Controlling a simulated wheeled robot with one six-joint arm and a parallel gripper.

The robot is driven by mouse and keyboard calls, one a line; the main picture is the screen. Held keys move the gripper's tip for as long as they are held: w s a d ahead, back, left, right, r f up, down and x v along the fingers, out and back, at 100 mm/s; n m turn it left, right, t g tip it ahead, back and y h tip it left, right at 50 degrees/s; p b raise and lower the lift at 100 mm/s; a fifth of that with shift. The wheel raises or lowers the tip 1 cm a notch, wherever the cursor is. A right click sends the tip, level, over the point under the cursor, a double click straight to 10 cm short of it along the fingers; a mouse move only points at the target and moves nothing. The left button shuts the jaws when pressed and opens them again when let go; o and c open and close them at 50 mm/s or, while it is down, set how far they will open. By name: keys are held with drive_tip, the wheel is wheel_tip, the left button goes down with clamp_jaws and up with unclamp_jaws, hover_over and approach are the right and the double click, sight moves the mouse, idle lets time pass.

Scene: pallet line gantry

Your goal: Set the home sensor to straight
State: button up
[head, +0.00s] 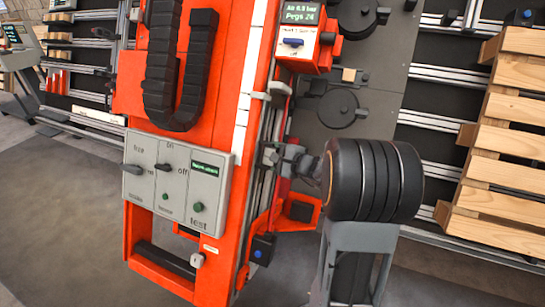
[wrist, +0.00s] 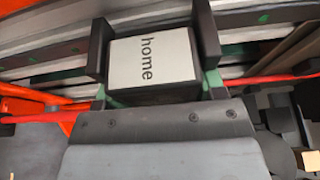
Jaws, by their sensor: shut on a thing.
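The home sensor (wrist: 153,62) is a dark block with a pale face lettered "home", in the wrist view. My gripper (wrist: 152,45) is shut on it, with one dark finger against each side. The lettering runs down the face, and the block looks slightly turned in the picture. Its underside and mounting are hidden behind my gripper body. In the head view my gripper (head: 272,157) is at the rail on the right side of the orange gantry beam (head: 213,130). The sensor is too small there to tell its angle.
A grey control panel (head: 178,173) with knobs, a green button and a small display is on the beam's front. A display box with a blue switch (head: 293,42) stands above. A red cable (wrist: 30,92) runs beside my gripper.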

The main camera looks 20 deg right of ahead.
drive_tip(key=o, duration=0.9)
drive_tip(key=p+v, duration=0.2)
drive_tip(key=v, duration=1.2)
drive_tip(key=shift+a, duration=0.1)
